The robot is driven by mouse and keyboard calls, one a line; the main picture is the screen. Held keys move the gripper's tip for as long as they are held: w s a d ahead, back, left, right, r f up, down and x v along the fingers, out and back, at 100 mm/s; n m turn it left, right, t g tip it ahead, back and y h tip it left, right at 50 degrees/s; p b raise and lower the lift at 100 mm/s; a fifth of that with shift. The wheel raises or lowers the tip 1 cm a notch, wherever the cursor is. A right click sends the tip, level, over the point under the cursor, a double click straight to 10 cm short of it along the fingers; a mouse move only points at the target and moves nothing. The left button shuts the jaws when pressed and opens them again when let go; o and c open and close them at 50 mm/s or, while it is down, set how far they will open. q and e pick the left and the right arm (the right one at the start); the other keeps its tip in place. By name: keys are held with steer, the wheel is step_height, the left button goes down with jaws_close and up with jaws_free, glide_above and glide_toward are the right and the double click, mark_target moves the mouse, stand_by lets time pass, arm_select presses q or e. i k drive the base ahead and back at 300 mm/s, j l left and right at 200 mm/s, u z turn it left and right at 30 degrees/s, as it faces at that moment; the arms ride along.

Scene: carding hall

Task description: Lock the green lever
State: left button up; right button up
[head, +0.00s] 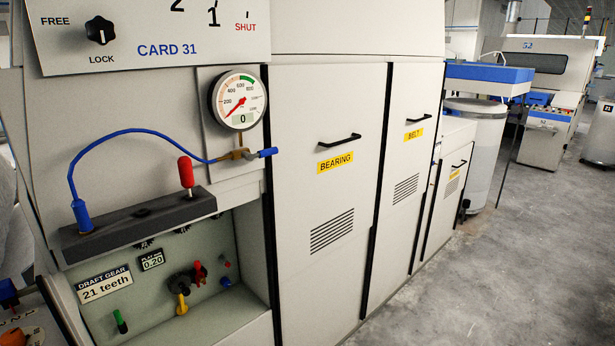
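The green lever (120,321) is a short green handle inside the open recess at the lower left of the card machine. It leans slightly, its top toward the left. I see no lock mark beside it, so I cannot tell whether it is locked. A black knob (100,30) between the words FREE and LOCK sits on the CARD 31 panel (225,45) above; its exact setting is too small to read. Neither of my grippers shows in the head view.
The recess also holds a red lever (199,272) and a yellow handle (182,304). A red-handled lever (186,172) and blue hose (130,131) sit on the dark block (140,222) above. A gauge (238,100) displays 0. The floor (480,270) is clear at right.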

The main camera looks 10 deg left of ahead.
mark_target(122, 325)
steer(key=u, duration=1.6)
